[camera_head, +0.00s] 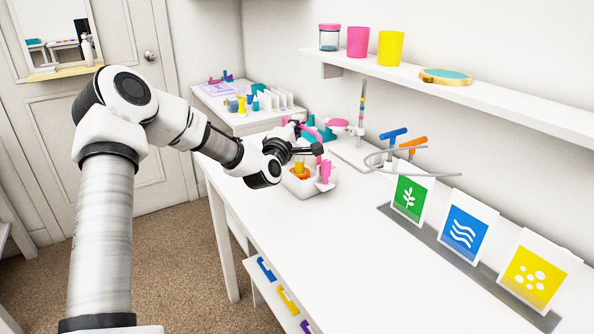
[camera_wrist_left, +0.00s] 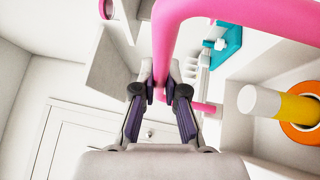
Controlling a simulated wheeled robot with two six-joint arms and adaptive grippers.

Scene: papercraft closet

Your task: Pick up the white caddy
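The white caddy (camera_head: 312,189) stands on the long white table, at its far end. It has a pink handle (camera_head: 326,173) and holds a yellow cylinder inside an orange ring. In the left wrist view the caddy (camera_wrist_left: 238,132) is at the right, and its pink handle (camera_wrist_left: 168,48) rises close to the camera. My left gripper (camera_head: 318,150) is over the caddy and hides part of the handle. In the wrist view its fingertips (camera_wrist_left: 161,88) are close together with the pink handle between them, and they look shut on it. My right gripper is out of view.
A stand with colored beads (camera_head: 362,112) and a teal-and-pink tool (camera_head: 322,132) are close behind the caddy. Green, blue and yellow cards (camera_head: 462,234) stand in a grey strip at the right. A wall shelf (camera_head: 480,98) runs above. The table's near middle is clear.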

